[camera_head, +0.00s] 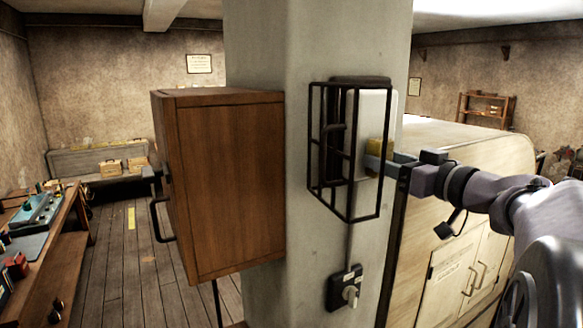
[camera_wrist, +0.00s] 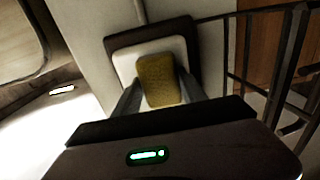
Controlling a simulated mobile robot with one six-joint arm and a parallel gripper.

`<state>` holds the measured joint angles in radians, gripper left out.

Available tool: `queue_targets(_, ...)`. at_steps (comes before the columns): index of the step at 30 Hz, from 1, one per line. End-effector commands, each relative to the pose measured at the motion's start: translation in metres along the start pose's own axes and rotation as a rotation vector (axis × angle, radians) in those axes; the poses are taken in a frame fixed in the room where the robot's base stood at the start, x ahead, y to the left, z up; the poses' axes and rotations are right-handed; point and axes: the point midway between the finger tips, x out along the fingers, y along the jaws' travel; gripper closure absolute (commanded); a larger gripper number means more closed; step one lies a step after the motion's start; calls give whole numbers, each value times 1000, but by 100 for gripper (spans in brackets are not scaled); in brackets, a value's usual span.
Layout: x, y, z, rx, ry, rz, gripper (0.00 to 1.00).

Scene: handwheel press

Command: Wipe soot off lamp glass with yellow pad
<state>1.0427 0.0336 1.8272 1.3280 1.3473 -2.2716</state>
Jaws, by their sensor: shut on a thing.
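My gripper (camera_head: 387,167) is shut on the yellow pad (camera_head: 377,151) and holds it at the right side of the lamp on the pillar. In the wrist view the yellow pad (camera_wrist: 159,80) sits between the two fingers, in front of the pale lamp glass (camera_wrist: 124,66). I cannot tell whether the pad touches the glass. The lamp glass (camera_head: 371,112) is a pale panel in a dark housing. A black wire cage (camera_head: 318,150) stands open to the left of the glass. The part of the glass behind the pad is hidden, and I cannot make out soot clearly.
A wooden cabinet (camera_head: 228,185) hangs left of the lamp on the grey pillar (camera_head: 300,50). A switch box (camera_head: 345,290) is below the lamp. A large cream cabinet (camera_head: 460,190) stands right, behind my arm. A workbench (camera_head: 55,245) is at far left, with open floor beside it.

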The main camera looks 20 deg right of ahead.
Motion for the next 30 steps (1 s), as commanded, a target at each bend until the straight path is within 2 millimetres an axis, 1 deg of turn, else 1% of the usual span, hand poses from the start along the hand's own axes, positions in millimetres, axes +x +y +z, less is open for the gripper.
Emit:
queue_targets(1,0,5,3,-1,0,0,83)
queue_targets(4,-1,10,1,1,1,-1,83)
queue_targets(13,2,10,3,-2,0,-1,83)
queue_targets(16,3,2,4,-2,0,-2,83)
queue_targets(20,4,-14,5,-2,1,-3,83)
queue_targets(24,5,-27,3,-1,1,-3,83)
queue_targets(30,5,-30,-1,1,1,-2,83)
